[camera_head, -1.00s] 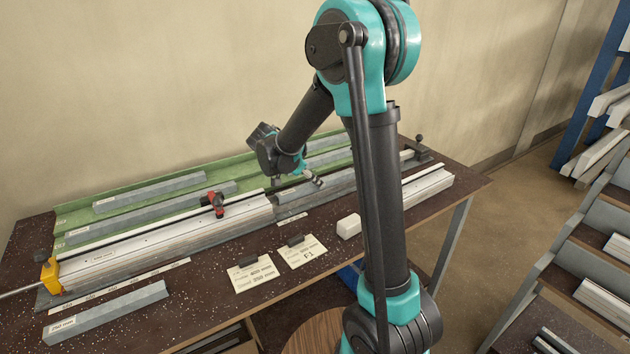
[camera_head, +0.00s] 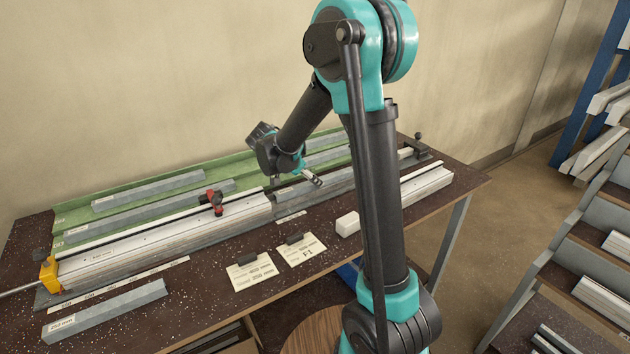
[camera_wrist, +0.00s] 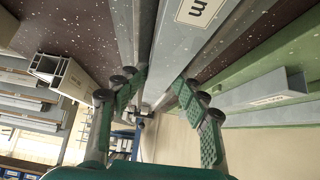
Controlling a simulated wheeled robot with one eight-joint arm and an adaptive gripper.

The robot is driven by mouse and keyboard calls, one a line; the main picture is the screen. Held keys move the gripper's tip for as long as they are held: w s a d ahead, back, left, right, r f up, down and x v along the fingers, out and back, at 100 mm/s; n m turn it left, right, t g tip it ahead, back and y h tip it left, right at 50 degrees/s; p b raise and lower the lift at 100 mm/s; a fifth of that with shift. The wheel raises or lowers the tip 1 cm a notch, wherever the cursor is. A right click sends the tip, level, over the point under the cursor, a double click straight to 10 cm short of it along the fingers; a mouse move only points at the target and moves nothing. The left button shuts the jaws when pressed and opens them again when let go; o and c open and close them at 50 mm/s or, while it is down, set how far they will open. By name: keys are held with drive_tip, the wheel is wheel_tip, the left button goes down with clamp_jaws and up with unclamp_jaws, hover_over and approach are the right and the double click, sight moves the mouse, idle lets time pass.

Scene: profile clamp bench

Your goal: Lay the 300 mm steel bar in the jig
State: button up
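My gripper (camera_head: 311,179) is over the right half of the jig, beyond the end of the pale aluminium profile (camera_head: 180,232). In the wrist view its green-padded fingers (camera_wrist: 165,98) are spread apart. A grey steel bar (camera_wrist: 168,62) with a white label runs between and beyond them; only an "m" is readable, so I cannot confirm its length. That bar (camera_head: 290,191) appears to lie in the jig channel, in line with the profile, partly hidden by my arm. I see no clear finger contact with it.
More grey bars (camera_head: 150,190) lie in the green tray (camera_head: 75,215) behind the jig. A labelled grey bar (camera_head: 105,312) lies at the bench's front left. A red clamp (camera_head: 213,201), a yellow end piece (camera_head: 49,274), paper cards (camera_head: 250,273) and a white block (camera_head: 348,224) are nearby.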

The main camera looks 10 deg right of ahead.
drive_tip(key=v, duration=1.2)
drive_tip(key=shift+r, duration=0.2)
